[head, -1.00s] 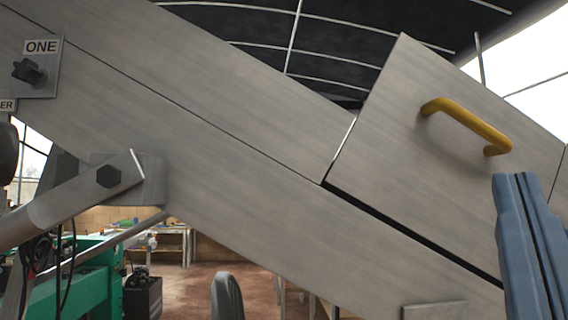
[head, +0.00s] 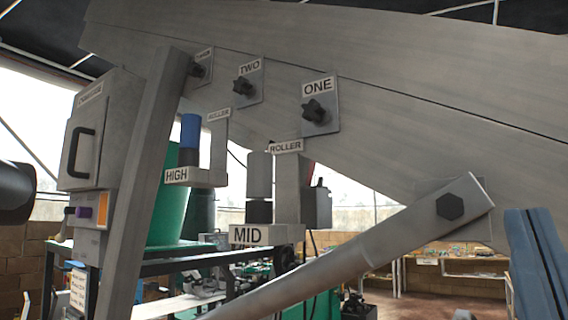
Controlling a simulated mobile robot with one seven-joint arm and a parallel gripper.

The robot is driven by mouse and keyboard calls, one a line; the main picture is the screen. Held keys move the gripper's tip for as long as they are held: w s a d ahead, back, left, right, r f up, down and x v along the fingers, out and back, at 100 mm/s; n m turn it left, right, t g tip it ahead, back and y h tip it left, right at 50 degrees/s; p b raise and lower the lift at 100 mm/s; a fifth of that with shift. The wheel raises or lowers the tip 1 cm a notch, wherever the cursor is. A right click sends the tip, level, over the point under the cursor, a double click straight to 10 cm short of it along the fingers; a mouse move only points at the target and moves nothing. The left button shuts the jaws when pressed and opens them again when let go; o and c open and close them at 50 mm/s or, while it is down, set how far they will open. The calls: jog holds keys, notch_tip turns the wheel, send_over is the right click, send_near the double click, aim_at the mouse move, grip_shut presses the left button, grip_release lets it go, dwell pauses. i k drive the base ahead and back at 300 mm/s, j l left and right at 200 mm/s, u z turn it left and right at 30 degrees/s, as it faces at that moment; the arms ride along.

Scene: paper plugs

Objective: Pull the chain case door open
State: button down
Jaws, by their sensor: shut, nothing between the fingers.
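The long sloping grey metal case (head: 400,90) runs across the top of the head view, with a seam along it. The panel with the yellow handle, seen earlier, is out of view now. My gripper (head: 530,218) is at the lower right edge. Its blue fingers point up and lie side by side, shut and empty. It stands in front of the case's lower right part in the picture, with no contact seen. The rest of it is cut off by the frame.
Labelled plates, ONE (head: 320,105) and TWO (head: 249,83), carry black knobs. A thick strut (head: 350,262) crosses below. Brackets marked HIGH (head: 190,177) and MID (head: 265,235) stand at centre left. A grey box (head: 103,125) with a black handle is at left.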

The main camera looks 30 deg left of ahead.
aim_at(78, 168)
jog(key=u, duration=1.7)
jog(key=i+j+u, duration=0.1)
jog(key=u, duration=0.15)
jog(key=i, duration=0.05)
